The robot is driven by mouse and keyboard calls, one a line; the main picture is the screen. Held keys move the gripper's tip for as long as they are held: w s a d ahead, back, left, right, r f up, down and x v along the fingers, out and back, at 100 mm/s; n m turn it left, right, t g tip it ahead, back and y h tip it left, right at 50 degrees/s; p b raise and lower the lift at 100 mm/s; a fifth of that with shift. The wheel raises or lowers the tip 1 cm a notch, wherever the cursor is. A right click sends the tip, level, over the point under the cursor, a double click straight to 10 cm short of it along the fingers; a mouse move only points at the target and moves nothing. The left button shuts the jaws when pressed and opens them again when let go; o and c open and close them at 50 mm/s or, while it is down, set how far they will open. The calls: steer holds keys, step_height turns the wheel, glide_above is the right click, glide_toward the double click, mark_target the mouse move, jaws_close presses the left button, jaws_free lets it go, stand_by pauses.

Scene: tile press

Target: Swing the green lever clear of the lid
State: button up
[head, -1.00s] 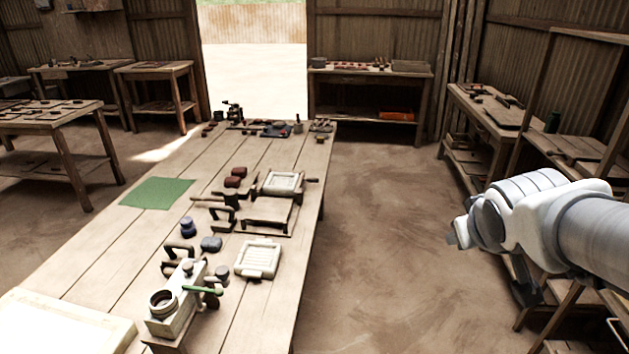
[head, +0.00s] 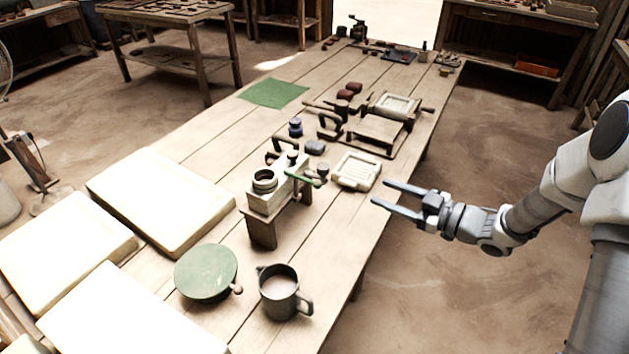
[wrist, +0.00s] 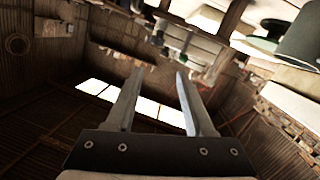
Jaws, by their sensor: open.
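The green lever (head: 302,177) is a short green bar on the small press (head: 272,199), which stands on the wooden table in the head view. The lever reaches right from the press toward a dark round knob (head: 322,170). Which part is the lid is hard to tell at this size. My gripper (head: 381,193) is open and empty, to the right of the lever, over the table's right edge and apart from the press. In the wrist view the two fingers (wrist: 155,80) are spread with nothing between them.
A green round disc (head: 206,272) and a dark jug (head: 282,292) stand in front of the press. Pale slabs (head: 160,200) lie to the left. A white tile mould (head: 356,171) lies just right of the lever. The floor right of the table is clear.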

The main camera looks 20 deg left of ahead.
mark_target(317, 184)
steer(key=a, duration=0.6)
steer(key=s+a+f+g+y, duration=0.1)
steer(key=a, duration=0.5)
steer(key=a+g+y+b, duration=0.1)
steer(key=a, duration=0.5)
steer(key=shift+s+a+f+n, duration=0.15)
steer(key=shift+s+f+n, duration=0.25)
jaws_close()
stand_by(0.6)
